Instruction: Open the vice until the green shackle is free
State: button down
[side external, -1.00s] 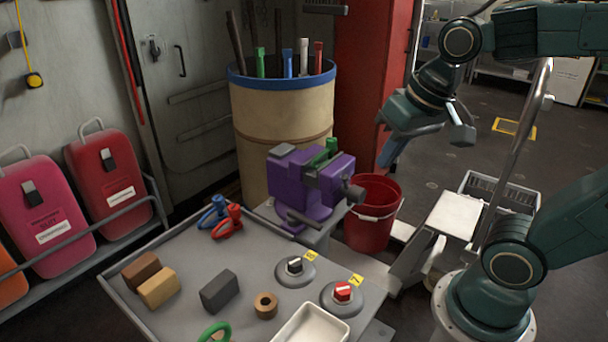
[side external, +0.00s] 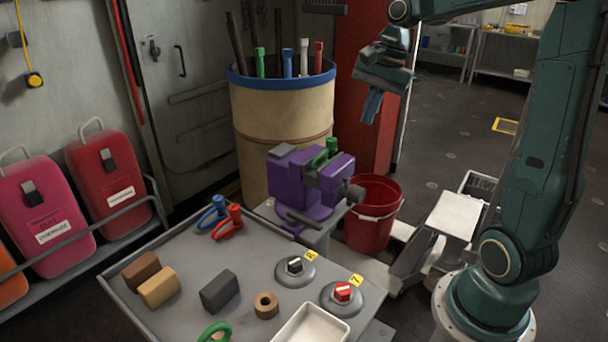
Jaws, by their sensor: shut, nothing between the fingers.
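The purple vice (side external: 298,187) stands on a grey stand at the table's far right corner. The green shackle (side external: 323,155) sits at the top of the vice, at its grey jaws; how tightly it is held cannot be told. A dark handle (side external: 300,217) shows low on the vice's front, and a dark round part (side external: 354,194) is at its right end. My gripper (side external: 371,108) is up and to the right of the vice, above the red bucket, pointing down. It is shut and empty, well apart from the vice and the shackle.
A red bucket (side external: 373,225) stands right of the vice and a tan drum (side external: 281,130) with upright tools behind it. The grey table (side external: 190,290) holds blue and red shackles (side external: 228,220), blocks, two knobs and a white tray (side external: 312,326). Space above the vice is clear.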

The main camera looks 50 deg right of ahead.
jog(key=d+f+m, duration=0.2)
jog(key=d+m, duration=0.1)
jog(key=d, duration=0.3)
jog(key=shift+w+y, duration=0.3)
jog(key=shift+w, duration=0.05)
jog(key=shift+a+f, duration=0.1)
jog(key=shift+f, duration=0.05)
send_near(349, 191)
jog(key=shift+w+d+f, duration=0.15)
jog(key=shift+w+f, duration=0.35)
jog(key=shift+w+d+f, duration=0.15)
jog(key=shift+w+f, duration=0.3)
jog(key=shift+f, duration=0.1)
jog(key=shift+w+a+f, duration=0.1)
jog(key=shift+a+f, duration=0.15)
jog(key=shift+a, duration=0.15)
jog(key=shift+a+h, duration=0.7)
jog(key=shift+h, duration=0.1)
